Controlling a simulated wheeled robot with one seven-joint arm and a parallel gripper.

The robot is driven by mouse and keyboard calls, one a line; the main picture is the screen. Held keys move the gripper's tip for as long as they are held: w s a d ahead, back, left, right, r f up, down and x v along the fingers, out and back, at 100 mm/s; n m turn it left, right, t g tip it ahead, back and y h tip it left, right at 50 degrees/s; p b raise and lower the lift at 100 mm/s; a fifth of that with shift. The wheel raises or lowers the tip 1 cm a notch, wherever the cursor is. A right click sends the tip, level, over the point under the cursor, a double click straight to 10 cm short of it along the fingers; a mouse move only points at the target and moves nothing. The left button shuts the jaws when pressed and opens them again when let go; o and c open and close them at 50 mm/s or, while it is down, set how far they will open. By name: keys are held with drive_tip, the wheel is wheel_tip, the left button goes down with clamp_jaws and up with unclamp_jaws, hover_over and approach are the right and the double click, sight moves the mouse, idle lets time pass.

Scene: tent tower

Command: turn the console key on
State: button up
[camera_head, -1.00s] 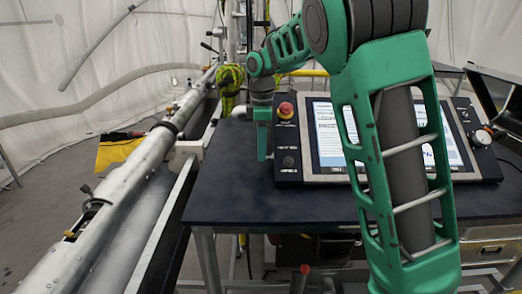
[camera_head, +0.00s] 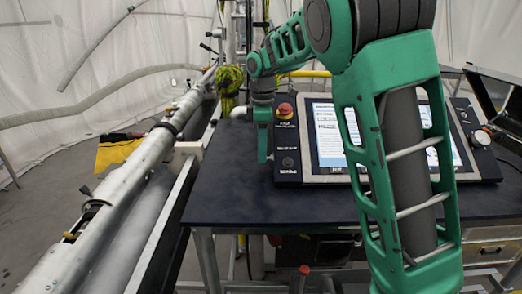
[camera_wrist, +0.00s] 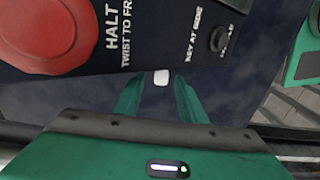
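The console (camera_head: 325,178) is a dark panel with a lit screen on the table. It has a red halt button (camera_head: 285,110) at its left, also large in the wrist view (camera_wrist: 45,35). The label "KEY AT SIDE" is printed near a small round black knob (camera_wrist: 218,39). A small white piece (camera_wrist: 161,77), perhaps the key, shows at the console's side edge. My gripper (camera_head: 263,158) points down beside the console's left side. In the wrist view, my gripper (camera_wrist: 160,84) is open, its green fingers on either side of the white piece with dark gaps between. Contact is not visible.
The dark tabletop (camera_head: 235,195) is clear left of and in front of the console. A long metal tube (camera_head: 130,175) runs along the left. A yellow-green rope bundle (camera_head: 230,80) hangs behind the gripper. An open dark case (camera_head: 492,95) stands at right.

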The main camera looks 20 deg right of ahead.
wheel_tip(320, 180, up, 11)
drive_tip(key=shift+f, duration=0.15)
idle(0.4)
drive_tip(key=s+d+m, duration=0.2)
drive_tip(key=s+d, duration=0.1)
drive_tip(key=s+d+f+m, duration=0.1)
drive_tip(key=s+d+m, duration=0.1)
drive_tip(key=shift+s+d+y, duration=0.1)
drive_tip(key=shift+d+y, duration=0.15)
drive_tip(key=shift+y, duration=0.15)
drive_tip(key=s+d+f+m, duration=0.2)
drive_tip(key=s+d+m, duration=0.1)
drive_tip(key=s, duration=0.3)
drive_tip(key=s+d+f+m, duration=0.3)
drive_tip(key=s+m, duration=0.1)
drive_tip(key=s, duration=0.3)
drive_tip(key=s+d+f+m, duration=0.2)
drive_tip(key=s+d+m, duration=0.1)
drive_tip(key=s, duration=0.4)
drive_tip(key=shift+d+f+m, duration=0.3)
drive_tip(key=shift+m, duration=0.3)
drive_tip(key=s+d+f+m, duration=0.1)
drive_tip(key=s+f+m, duration=0.1)
drive_tip(key=s, duration=0.4)
drive_tip(key=s+d+f+m, duration=0.1)
drive_tip(key=s+f+m, duration=0.2)
drive_tip(key=s, duration=0.4)
drive_tip(key=shift+d+f+m+h, duration=0.15)
drive_tip(key=shift+f+m+h, duration=0.15)
drive_tip(key=shift+f, duration=0.55)
